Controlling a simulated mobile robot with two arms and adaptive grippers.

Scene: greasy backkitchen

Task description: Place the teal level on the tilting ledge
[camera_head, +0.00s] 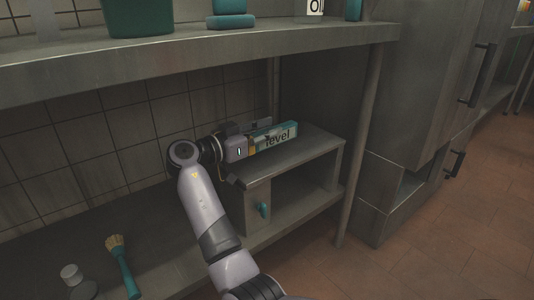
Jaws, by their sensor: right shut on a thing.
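The teal level (276,137) is a small bar with a pale face that reads "level". It is at the top of a grey bench-like ledge (308,150), near its back left part. My right gripper (252,142) reaches in from below and is shut on the left end of the level. The fingertips are partly hidden, and I cannot tell whether the level touches the ledge surface. My left gripper is not in view.
A teal knob (262,209) is on the ledge's front. A metal shelf (190,54) overhangs the space. A post (357,150) stands right of the ledge.

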